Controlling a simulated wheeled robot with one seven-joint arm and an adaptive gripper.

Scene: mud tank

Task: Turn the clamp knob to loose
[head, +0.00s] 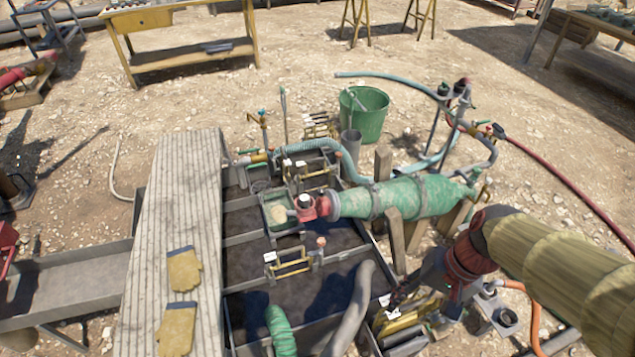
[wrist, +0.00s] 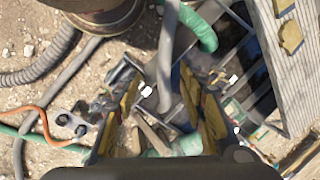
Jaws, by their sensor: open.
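In the head view a small pale-red knob (head: 321,241) stands on a short post beside a yellow-handled gate (head: 290,263) in the mud tank. I take it for the clamp knob, but cannot be sure, and its setting is too small to read. My gripper (wrist: 162,92) is open in the wrist view, its two yellow-padded fingers apart with nothing held between them. In the head view my arm comes in from the right, and its dark end hangs over the tank's right edge, right of and nearer than the knob. I cannot pick out the knob in the wrist view.
A green, red-ended machine (head: 405,197) lies across the tank behind the knob. Grey and green hoses (head: 350,310) rise in front. A plank walkway (head: 172,230) with yellow gloves (head: 184,270) runs along the left. A green bucket (head: 364,114) stands behind.

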